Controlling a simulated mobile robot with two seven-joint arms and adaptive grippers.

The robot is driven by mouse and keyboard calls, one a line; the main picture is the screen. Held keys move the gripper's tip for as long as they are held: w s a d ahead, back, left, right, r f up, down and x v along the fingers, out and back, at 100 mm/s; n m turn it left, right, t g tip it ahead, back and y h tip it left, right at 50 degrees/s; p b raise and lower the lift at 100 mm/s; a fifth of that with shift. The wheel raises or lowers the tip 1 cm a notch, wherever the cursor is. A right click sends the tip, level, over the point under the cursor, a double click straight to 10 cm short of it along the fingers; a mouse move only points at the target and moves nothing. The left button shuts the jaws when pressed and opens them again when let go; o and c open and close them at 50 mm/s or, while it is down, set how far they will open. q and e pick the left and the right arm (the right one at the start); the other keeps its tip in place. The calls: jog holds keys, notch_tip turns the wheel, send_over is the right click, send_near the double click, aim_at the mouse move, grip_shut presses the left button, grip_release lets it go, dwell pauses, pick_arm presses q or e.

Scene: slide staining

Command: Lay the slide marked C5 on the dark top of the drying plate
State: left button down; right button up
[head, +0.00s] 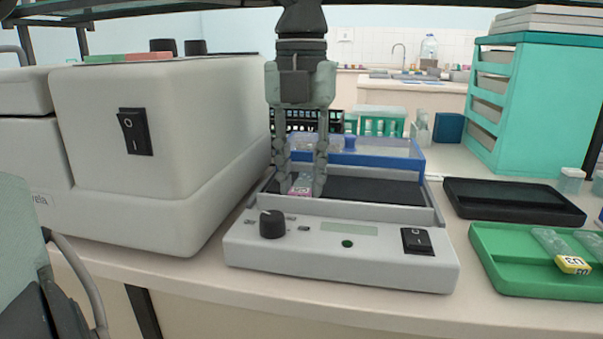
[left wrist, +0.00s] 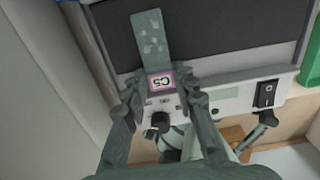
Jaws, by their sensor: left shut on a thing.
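The slide marked C5 (left wrist: 152,42) is a clear glass strip with droplets on it and a pink-edged label (left wrist: 161,82). My left gripper (head: 304,192) is shut on its label end, and its fingers point down at the left part of the drying plate (head: 340,258). In the left wrist view the glass end reaches over the plate's dark top (left wrist: 220,30). In the head view the pink label (head: 300,189) shows between the fingertips. I cannot tell whether the slide touches the dark top. My right gripper is not in view.
A large white machine (head: 160,150) stands close on the left. A blue-framed, clear-lidded box (head: 375,158) is behind the plate. On the right are a black tray (head: 512,200), a green tray (head: 500,275) with yellow-labelled slides (head: 572,264), and a teal drawer rack (head: 530,105).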

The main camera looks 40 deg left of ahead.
pick_arm(q)
jog(key=c, duration=1.1)
grip_release()
jog(key=shift+c, duration=0.2)
notch_tip(320, 180, up, 12)
